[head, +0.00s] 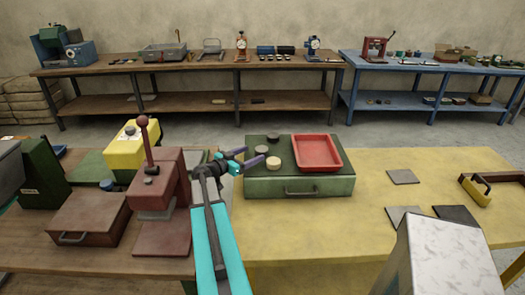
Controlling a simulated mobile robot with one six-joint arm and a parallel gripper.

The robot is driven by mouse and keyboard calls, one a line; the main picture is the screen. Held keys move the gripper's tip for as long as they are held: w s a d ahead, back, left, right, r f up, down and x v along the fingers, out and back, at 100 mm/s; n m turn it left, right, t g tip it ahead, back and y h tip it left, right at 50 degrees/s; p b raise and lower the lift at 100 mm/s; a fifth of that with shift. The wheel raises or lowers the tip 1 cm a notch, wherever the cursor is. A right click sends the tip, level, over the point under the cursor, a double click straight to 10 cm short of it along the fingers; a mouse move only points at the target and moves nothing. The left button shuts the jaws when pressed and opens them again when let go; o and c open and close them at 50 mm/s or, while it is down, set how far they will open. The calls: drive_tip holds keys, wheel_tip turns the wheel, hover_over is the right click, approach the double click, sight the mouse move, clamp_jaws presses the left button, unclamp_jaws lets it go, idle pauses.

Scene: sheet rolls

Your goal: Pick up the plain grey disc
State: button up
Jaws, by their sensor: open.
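Several small round discs stand on top of the green case (300,186). One has a dark side and a greyish top (262,149), one is paler with a tan side (273,163), and a dark one (273,139) is at the back. At this size I cannot tell for sure which is the plain grey disc.
A red tray (317,153) lies on the case, right of the discs. A dark red press (160,185) with a lever stands close left of my arm. The yellow table (350,225) has flat grey plates (403,177). A pale block (450,260) rises at the front right.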

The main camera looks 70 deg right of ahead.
sight(257, 151)
drive_tip(key=shift+x, duration=0.85)
drive_tip(key=shift+d+p, duration=0.1)
drive_tip(key=shift+p, duration=0.3)
drive_tip(key=p+x, duration=0.2)
drive_tip(key=x, duration=0.1)
drive_tip(key=shift+r+p, duration=0.15)
drive_tip(key=shift+p, duration=0.15)
drive_tip(key=shift+p+x, duration=0.4)
drive_tip(key=shift+x, duration=0.6)
drive_tip(key=shift+s, duration=0.1)
drive_tip(key=c, duration=1.2)
drive_tip(key=shift+o, duration=0.2)
